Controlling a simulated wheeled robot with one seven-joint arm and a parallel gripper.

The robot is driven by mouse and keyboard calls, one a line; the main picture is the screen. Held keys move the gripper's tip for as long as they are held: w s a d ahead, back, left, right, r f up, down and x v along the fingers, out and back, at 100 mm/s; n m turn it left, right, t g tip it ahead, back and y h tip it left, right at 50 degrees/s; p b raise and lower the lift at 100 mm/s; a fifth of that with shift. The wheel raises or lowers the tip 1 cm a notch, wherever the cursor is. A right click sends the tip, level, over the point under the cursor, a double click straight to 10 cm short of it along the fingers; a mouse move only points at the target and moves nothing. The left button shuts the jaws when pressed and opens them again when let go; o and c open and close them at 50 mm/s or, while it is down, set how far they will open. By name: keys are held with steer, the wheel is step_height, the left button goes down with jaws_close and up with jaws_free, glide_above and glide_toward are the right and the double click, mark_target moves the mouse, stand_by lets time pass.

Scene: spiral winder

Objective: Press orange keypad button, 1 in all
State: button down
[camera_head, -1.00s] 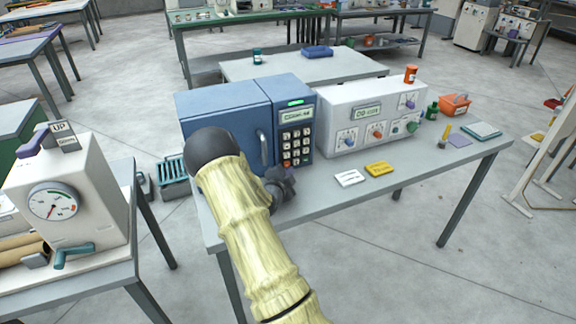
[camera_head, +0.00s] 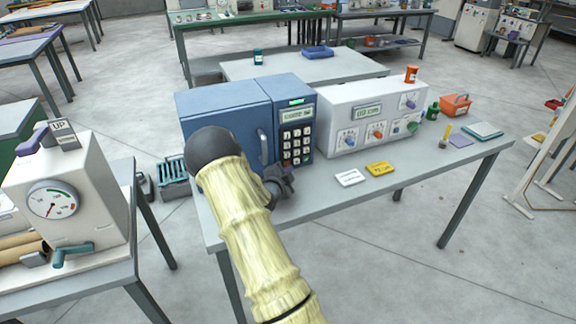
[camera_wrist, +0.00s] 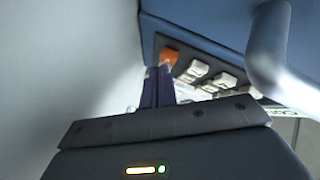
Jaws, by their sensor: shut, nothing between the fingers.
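The orange keypad button (camera_wrist: 169,55) sits at the corner of the keypad in the wrist view, next to several pale keys. My gripper's dark fingers (camera_wrist: 158,70) are shut and empty, with their tips right at the edge of the orange button. I cannot tell whether they touch it. In the head view the keypad (camera_head: 297,142) is on the front of the blue cabinet (camera_head: 225,115), under a green-lit display. My gripper (camera_head: 291,170) is at the keypad's lower edge, and I cannot make out the orange button clearly there.
The cabinet's handle (camera_wrist: 270,55) stands out close to the fingers in the wrist view. A white control box (camera_head: 370,115) with knobs is to the right of the cabinet. A white card (camera_head: 349,177) and a yellow card (camera_head: 380,169) lie on the grey table (camera_head: 320,198).

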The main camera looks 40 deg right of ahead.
steer(key=shift+w+d, duration=0.2)
steer(key=shift+w, duration=0.05)
stand_by(0.3)
steer(key=shift+w+a+r+b, duration=0.15)
steer(key=shift+w+r+b, duration=0.15)
steer(key=shift+w, duration=0.2)
stand_by(0.7)
steer(key=shift+f, duration=0.1)
steer(key=shift+s+a+f+b, duration=0.1)
steer(key=shift+s+f+b, duration=0.1)
steer(key=shift+s+b, duration=0.15)
steer(key=shift+s+a, duration=0.2)
steer(key=shift+a, duration=0.25)
steer(key=shift+s+d+f, duration=0.1)
steer(key=shift+s+d, duration=0.2)
steer(key=shift+s, duration=0.2)
steer(key=shift+s+a+b, duration=0.2)
steer(key=shift+s+b, duration=0.15)
steer(key=shift+s, duration=0.4)
steer(key=shift+s+a+b, duration=0.15)
steer(key=shift+s+b, duration=0.15)
steer(key=shift+s, duration=0.4)
steer(key=shift+s+a+b, duration=0.2)
steer(key=shift+s+b, duration=0.15)
steer(key=shift+s, duration=0.4)
